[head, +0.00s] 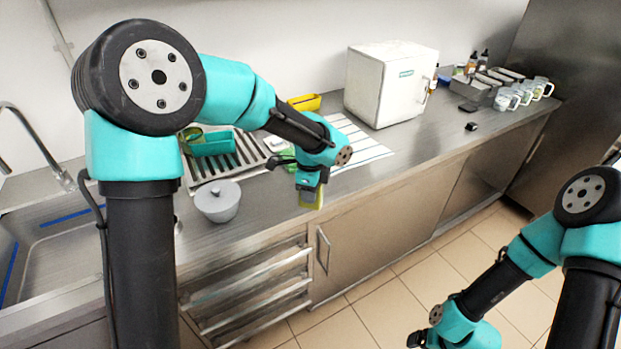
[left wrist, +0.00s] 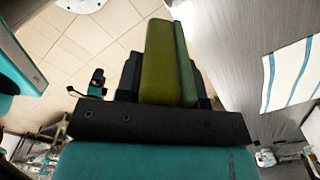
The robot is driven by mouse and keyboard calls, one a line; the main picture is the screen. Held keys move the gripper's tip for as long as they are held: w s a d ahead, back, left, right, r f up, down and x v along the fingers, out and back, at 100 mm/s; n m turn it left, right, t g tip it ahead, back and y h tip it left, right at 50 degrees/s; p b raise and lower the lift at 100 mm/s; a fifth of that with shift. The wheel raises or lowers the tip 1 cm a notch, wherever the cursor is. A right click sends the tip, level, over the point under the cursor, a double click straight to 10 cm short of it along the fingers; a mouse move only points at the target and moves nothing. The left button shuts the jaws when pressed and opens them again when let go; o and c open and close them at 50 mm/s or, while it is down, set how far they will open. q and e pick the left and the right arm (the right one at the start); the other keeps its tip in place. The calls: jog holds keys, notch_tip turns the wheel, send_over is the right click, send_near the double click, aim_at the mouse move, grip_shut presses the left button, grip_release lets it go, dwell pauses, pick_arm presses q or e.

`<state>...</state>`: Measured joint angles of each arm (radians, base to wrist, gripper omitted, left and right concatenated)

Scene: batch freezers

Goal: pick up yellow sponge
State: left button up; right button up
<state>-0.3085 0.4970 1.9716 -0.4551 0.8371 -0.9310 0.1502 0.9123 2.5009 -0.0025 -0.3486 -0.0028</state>
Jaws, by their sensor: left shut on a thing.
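The yellow sponge (head: 319,198) is in my left gripper (head: 311,190), which is shut on it, near the counter's front edge in the head view. In the left wrist view the sponge (left wrist: 158,62) stands between the two dark fingers of the gripper (left wrist: 165,85), with a yellow face and a green layer. In the head view most of the sponge is hidden behind the gripper. My right arm shows at the lower right of the head view, with its gripper (head: 416,340) partly cut off at the bottom edge; its jaws cannot be made out.
A grey lidded pot (head: 218,201) stands left of my left gripper. Behind are a dish rack (head: 205,172), a yellow container (head: 304,102) and a striped cloth (head: 352,146). A white box freezer (head: 389,82) stands farther right, with several mugs (head: 524,95) beyond. A sink (head: 50,250) is left.

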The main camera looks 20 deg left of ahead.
pick_arm(q)
jog(key=shift+s+d+r, duration=0.1)
jog(key=shift+s+d, duration=0.1)
jog(key=shift+s, duration=0.4)
jog(key=shift+s+d, duration=0.15)
jog(key=shift+s, duration=0.4)
